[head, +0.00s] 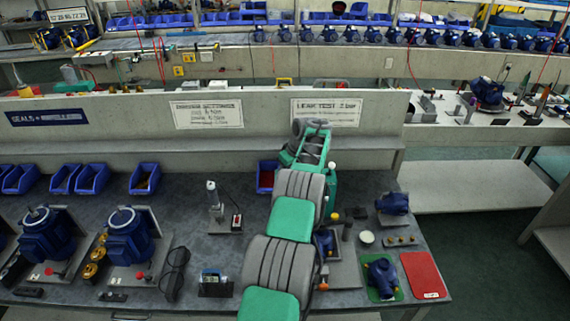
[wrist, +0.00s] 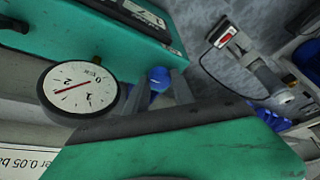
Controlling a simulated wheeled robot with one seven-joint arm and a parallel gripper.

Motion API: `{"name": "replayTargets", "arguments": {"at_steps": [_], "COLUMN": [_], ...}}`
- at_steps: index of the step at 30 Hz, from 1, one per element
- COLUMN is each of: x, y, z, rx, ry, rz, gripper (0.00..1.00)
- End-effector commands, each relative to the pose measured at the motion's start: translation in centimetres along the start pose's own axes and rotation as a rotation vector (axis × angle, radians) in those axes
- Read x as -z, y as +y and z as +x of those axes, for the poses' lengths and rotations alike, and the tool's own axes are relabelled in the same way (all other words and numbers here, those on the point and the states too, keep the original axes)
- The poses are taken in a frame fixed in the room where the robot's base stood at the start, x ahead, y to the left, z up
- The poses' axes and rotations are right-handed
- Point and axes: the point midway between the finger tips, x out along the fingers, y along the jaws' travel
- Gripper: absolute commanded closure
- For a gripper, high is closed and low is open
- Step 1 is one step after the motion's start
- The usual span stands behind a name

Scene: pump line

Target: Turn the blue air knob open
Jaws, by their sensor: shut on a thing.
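The blue air knob (wrist: 159,74) shows in the wrist view, beside a green box (wrist: 90,35). Part of the knob is hidden by my fingers. My gripper (wrist: 156,90) has its two grey fingers on either side of the knob and is shut on it. A round white gauge (wrist: 80,88) with a red needle sits just left of the knob. In the head view my arm covers the knob and the gripper, so neither can be made out there.
A grey device on a stand (head: 215,205) stands left of my arm on the dark bench. A blue bin (head: 267,177) sits close behind. Right of my arm are a green mat (head: 372,292) with a blue pump and a red mat (head: 424,274). Blue motors (head: 130,237) stand at left.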

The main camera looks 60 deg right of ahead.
Motion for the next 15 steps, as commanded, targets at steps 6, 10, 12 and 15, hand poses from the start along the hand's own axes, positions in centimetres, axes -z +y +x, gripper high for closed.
{"name": "replayTargets", "arguments": {"at_steps": [6,10,12,15], "x": [-0.09,-0.13,-0.13,-0.12], "y": [0.10,0.07,0.07,0.07], "z": [-0.10,0.02,0.05,0.07], "rx": [0.019,0.023,0.023,0.023], "ry": [-0.002,-0.002,-0.002,-0.002], "rz": [-0.042,-0.052,-0.053,-0.053], "gripper": [1.00,1.00,1.00,1.00]}}
